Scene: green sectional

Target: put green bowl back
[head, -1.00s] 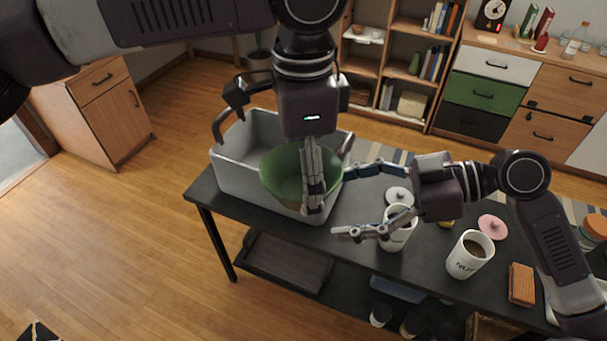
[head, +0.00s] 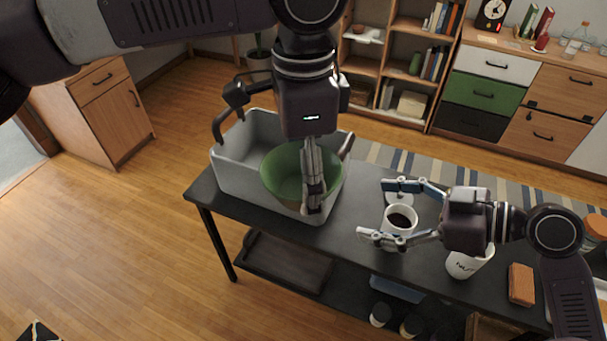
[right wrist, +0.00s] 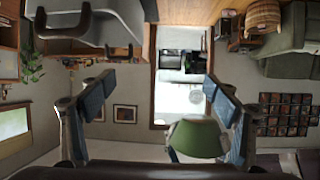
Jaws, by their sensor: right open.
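The green bowl (head: 282,170) is at the front right of the grey bin (head: 235,178) in the head view. It overlaps the bin's front wall, and I cannot tell whether it rests there or hangs above. My left gripper (head: 314,197) points down at the bowl, its near finger across the bowl's right side. Its other finger is hidden, so its grip is unclear. My right gripper (head: 374,209) is open and appears empty, its fingers pointing left above a white mug (head: 394,241) with dark contents. In the right wrist view its fingers (right wrist: 158,98) are spread wide with nothing held between them.
The bin stands on the left end of the black table (head: 342,237). A second white mug (head: 464,265) and a brown block (head: 521,284) are to the right, partly near my right arm. Bookshelves and a drawer cabinet (head: 483,92) stand behind. Open floor lies left.

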